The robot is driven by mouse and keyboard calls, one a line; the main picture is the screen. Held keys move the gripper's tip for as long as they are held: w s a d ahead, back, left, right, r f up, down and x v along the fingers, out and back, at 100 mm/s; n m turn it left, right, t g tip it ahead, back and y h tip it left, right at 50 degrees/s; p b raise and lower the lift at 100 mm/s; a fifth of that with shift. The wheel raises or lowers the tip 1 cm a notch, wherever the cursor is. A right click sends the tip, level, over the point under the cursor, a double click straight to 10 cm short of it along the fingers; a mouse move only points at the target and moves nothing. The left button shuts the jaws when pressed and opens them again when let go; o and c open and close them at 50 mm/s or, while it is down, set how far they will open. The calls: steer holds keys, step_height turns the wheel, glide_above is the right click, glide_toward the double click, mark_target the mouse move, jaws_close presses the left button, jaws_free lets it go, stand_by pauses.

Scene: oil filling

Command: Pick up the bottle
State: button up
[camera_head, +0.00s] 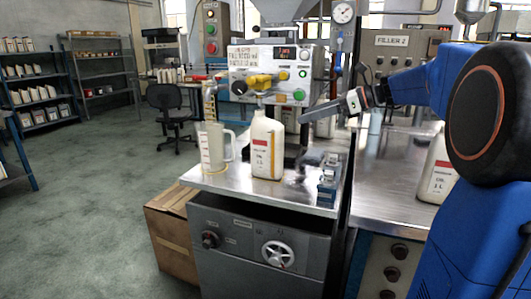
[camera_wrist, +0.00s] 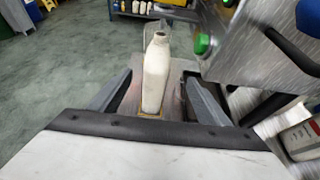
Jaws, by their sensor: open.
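The white oil bottle (camera_head: 267,150), with a red and white label, stands upright on the steel top of the filling bench (camera_head: 235,184). My gripper (camera_head: 308,117) reaches in from the right at about the height of the bottle's neck. In the head view its tips appear to the right of the bottle, with a gap. In the wrist view the bottle (camera_wrist: 156,75) lies ahead between the two spread fingers of my gripper (camera_wrist: 154,95). The fingers do not appear to touch it.
A clear measuring jug (camera_head: 213,150) stands just left of the bottle. A small blue and metal fixture (camera_head: 328,178) sits to the right on the bench. The filler control panel (camera_head: 275,73) rises behind. Another white bottle (camera_head: 437,175) stands on the right-hand bench.

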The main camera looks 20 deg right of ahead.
mark_target(280, 124)
steer(key=x, duration=1)
steer(key=shift+a+f, duration=0.15)
steer(key=shift+x, duration=2.65)
steer(key=shift+s+f, duration=0.1)
steer(key=shift+s, duration=0.05)
steer(key=shift+c, duration=0.3)
steer(key=shift+a, duration=0.1)
jaws_close()
